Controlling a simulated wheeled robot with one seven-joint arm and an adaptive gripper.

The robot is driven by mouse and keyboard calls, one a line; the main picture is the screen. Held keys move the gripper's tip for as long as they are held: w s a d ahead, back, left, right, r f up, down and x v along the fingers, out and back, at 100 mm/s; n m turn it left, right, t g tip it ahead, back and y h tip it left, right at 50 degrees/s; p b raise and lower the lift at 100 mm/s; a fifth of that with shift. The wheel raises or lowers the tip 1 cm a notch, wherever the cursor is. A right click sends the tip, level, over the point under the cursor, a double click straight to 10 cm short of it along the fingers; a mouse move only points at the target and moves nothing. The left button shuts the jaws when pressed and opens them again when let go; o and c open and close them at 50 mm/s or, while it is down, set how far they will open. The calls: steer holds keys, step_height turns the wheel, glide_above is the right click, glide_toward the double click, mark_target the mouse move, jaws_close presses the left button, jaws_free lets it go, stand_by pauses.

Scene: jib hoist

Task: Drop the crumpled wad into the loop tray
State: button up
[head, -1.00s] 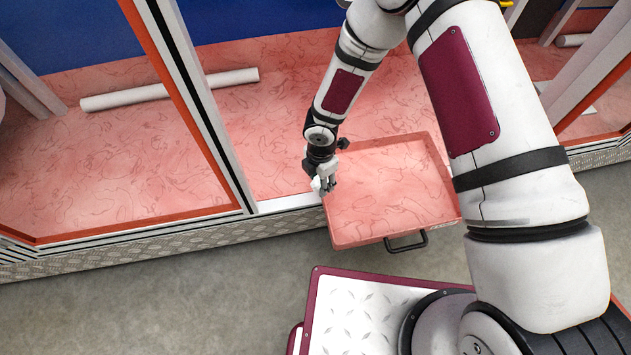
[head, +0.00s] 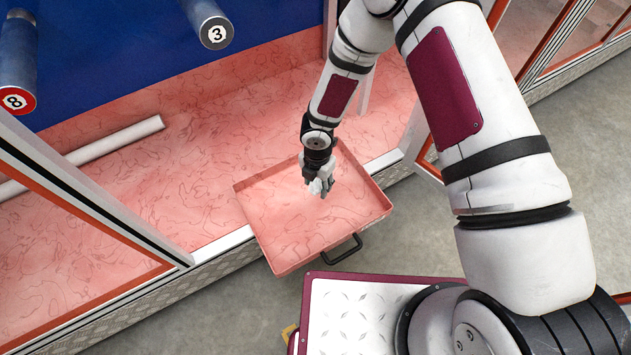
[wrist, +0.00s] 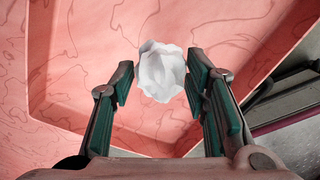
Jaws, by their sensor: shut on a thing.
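The crumpled wad (wrist: 161,71) is white and sits between the fingertips of my gripper (wrist: 160,84) in the wrist view. My gripper is shut on it. In the head view the wad (head: 316,187) shows as a small white lump at the tip of my gripper (head: 320,186). The tray (head: 290,235) is a shallow pink marbled drawer with a black handle, pulled out from the cabinet. My gripper and the wad are over the tray's inside, held above its floor. The height of the gap is hard to tell.
A white tube (head: 115,141) lies on the pink shelf behind. Two blue cylinders, numbered 3 (head: 207,22) and 8 (head: 18,65), hang at the upper left. White and orange frame posts (head: 80,195) stand left of the tray. Grey floor (head: 215,310) is open in front.

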mark_target(316, 182)
step_height(316, 182, down, 5)
steer(key=b, duration=0.3)
steer(key=shift+a, duration=0.1)
steer(key=shift+r, duration=0.1)
steer(key=o, duration=0.9)
step_height(316, 182, up, 12)
stand_by(0.3)
